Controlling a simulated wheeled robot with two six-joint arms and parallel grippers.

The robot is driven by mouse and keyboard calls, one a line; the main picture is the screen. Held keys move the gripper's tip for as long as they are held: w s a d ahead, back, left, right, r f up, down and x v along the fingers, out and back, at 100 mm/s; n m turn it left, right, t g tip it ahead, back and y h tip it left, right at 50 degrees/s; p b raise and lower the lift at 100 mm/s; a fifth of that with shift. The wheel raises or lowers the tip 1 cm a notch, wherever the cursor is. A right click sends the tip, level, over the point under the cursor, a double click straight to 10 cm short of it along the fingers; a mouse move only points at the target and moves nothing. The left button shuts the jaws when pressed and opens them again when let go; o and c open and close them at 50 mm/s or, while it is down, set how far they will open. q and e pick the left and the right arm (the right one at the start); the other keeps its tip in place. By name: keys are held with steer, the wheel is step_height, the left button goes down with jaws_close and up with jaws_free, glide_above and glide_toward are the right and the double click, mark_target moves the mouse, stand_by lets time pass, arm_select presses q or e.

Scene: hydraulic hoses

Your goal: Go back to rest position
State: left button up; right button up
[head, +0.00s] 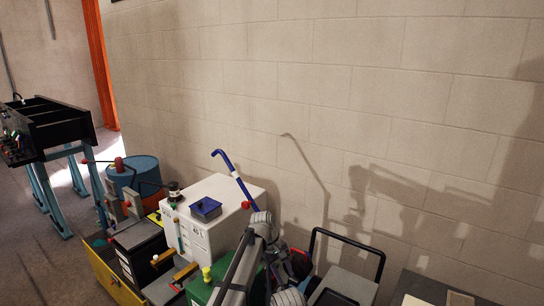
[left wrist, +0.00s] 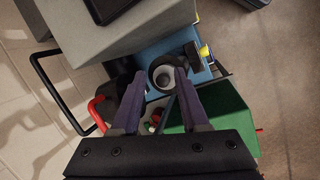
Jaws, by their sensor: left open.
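My left gripper shows in the left wrist view (left wrist: 160,74) with its two dark purple fingers spread apart. No object is clamped between them. A grey-white ring-shaped part (left wrist: 164,76) shows between the fingertips, on or above a blue surface (left wrist: 160,48); I cannot tell the distance. In the head view my grey left arm is at the bottom centre, in front of the white cabinet; its fingertips are not clear there. My right gripper is in neither view. I cannot surely pick out a hydraulic hose.
A white cabinet (head: 217,238) carries a small blue box (head: 206,208). A blue hooked bar (head: 236,174) rises beside it. A blue drum (head: 137,172) and a black bench (head: 50,125) stand left. A black-handled cart (head: 347,285) is at right. A green box (left wrist: 212,112) is near the fingers.

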arm_select(q)
steer(key=s+a+f+m+y+b, duration=0.1)
steer(key=s+a+f+m+b, duration=0.2)
steer(key=s, duration=0.6)
steer(key=s+a+f+m+y+b, duration=0.2)
steer(key=s+a+f+m+b, duration=0.1)
steer(key=s+f, duration=0.5)
steer(key=s+a+f+m+y+b, duration=0.2)
steer(key=s+a+f+m+b, duration=0.2)
steer(key=s+b, duration=0.3)
steer(key=s+f, duration=0.1)
steer(key=s, duration=0.4)
steer(key=shift+s+a+f, duration=0.15)
steer(key=shift+a+f, duration=0.2)
steer(key=shift+f, duration=0.05)
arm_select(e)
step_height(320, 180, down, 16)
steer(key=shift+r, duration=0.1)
